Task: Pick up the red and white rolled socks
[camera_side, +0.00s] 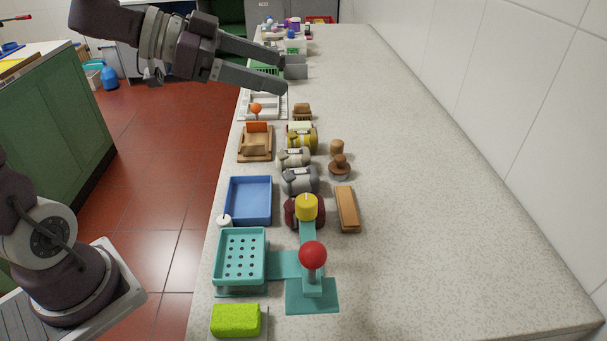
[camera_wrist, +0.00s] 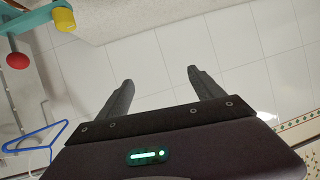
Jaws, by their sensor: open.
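The red and white rolled socks look to be the dark red roll (camera_side: 291,213) in the side view, at the front end of a row of rolls. A yellow knob on a teal stand covers much of it, and I cannot make out its white part. My gripper (camera_side: 293,76) is open and empty, high above the counter and well behind the row. In the wrist view my gripper (camera_wrist: 160,76) shows two spread fingers with nothing between them. The socks are not visible in the wrist view.
The teal stand (camera_side: 288,265) carries a red ball (camera_side: 313,254) and the yellow knob (camera_side: 306,207). A grey roll (camera_side: 300,181), blue tray (camera_side: 249,200), brown brush (camera_side: 347,208) and green sponge (camera_side: 236,320) are nearby. The counter's right side (camera_side: 440,220) is clear, bounded by a tiled wall.

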